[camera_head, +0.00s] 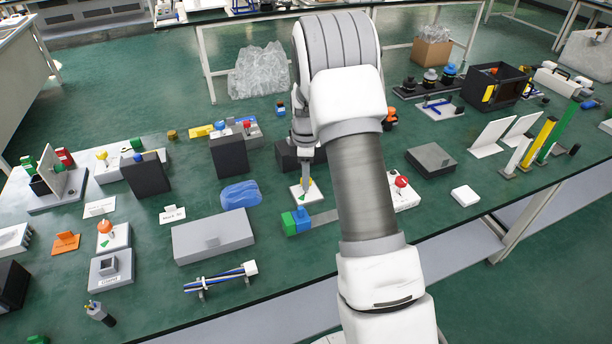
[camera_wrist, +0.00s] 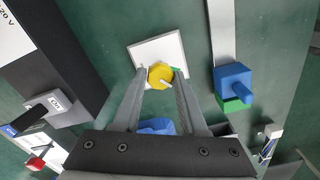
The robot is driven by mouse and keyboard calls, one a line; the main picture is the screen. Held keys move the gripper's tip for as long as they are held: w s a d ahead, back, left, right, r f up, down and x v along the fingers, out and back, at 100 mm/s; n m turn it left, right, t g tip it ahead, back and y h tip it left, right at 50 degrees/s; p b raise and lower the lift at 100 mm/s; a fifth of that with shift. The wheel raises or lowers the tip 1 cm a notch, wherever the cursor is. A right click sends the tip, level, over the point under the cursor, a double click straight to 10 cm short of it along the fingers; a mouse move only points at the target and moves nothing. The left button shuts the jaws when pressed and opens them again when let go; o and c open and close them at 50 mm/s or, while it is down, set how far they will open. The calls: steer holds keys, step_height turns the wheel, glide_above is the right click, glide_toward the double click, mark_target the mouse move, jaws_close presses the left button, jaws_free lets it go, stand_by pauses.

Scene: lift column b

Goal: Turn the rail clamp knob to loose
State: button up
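A yellow round knob (camera_wrist: 161,76) sits on a small white square plate (camera_wrist: 178,45) in the wrist view. A small green mark shows beside the knob. In the head view the same plate (camera_head: 297,193) is under my gripper (camera_head: 306,184), and the knob is mostly hidden. My gripper (camera_wrist: 161,80) has one finger on each side of the knob, and both look in contact with it. No label naming the knob is readable.
A dark box (camera_head: 229,154) stands left of my gripper. A white plate with a red knob (camera_head: 401,182) is to the right, beyond my arm. A grey slab (camera_head: 213,238) lies front left.

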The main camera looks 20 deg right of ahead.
jaws_close()
steer(key=shift+m, duration=0.3)
steer(key=m, duration=0.5)
steer(key=shift+p, duration=0.3)
steer(key=m, duration=0.6)
steer(key=shift+m+p, duration=0.3)
steer(key=shift+m, duration=0.1)
steer(key=m+p, duration=0.1)
steer(key=m, duration=0.6)
steer(key=shift+r, duration=0.1)
steer(key=m+p, duration=0.1)
steer(key=m, duration=0.5)
steer(key=shift+m, duration=0.3)
